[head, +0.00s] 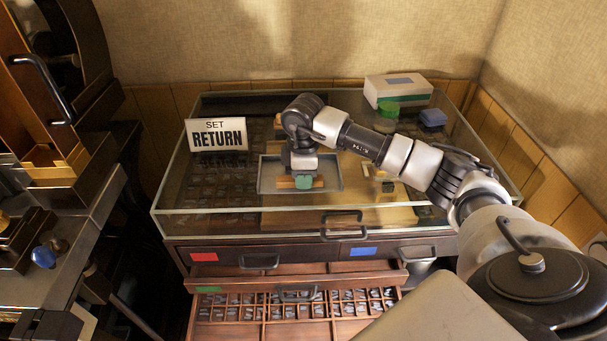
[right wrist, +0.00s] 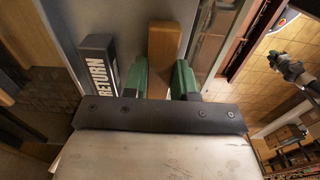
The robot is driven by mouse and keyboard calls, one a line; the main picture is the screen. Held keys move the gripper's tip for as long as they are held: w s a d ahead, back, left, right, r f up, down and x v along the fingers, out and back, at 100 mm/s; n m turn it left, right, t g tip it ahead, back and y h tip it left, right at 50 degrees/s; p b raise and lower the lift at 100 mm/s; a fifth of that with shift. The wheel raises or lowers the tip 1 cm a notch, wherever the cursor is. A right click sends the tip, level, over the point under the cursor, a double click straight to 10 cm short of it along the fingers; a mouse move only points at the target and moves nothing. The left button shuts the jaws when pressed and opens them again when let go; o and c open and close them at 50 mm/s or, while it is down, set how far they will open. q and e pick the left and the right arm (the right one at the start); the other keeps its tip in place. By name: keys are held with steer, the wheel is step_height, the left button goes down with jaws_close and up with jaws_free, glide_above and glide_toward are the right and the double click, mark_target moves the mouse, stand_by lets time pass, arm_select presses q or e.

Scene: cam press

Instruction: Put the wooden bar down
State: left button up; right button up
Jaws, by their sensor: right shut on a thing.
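The wooden bar (head: 285,183) is low over the grey tray (head: 334,172) on the glass-topped case, in the head view. My right gripper (head: 303,182) points down and is shut on the bar, with its ends sticking out on both sides. In the right wrist view, the bar (right wrist: 165,45) sits between the green fingertips of my right gripper (right wrist: 160,76). Whether the bar touches the tray floor, I cannot tell. What seems to be my left gripper (right wrist: 290,68) is small at the right of the right wrist view; its jaws are unclear.
A dark block lettered RETURN (right wrist: 98,70) lies beside the bar in the right wrist view. A SET RETURN sign (head: 216,134) stands at the case's left. A white-green box (head: 398,88) and blue item (head: 432,118) stand at back right. An open type drawer (head: 300,306) juts out below.

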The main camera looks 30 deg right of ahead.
steer(key=o, duration=0.9)
steer(key=shift+f, duration=0.1)
steer(key=shift+r, duration=0.2)
step_height(320, 180, up, 12)
steer(key=b, duration=0.1)
steer(key=shift+b, duration=0.4)
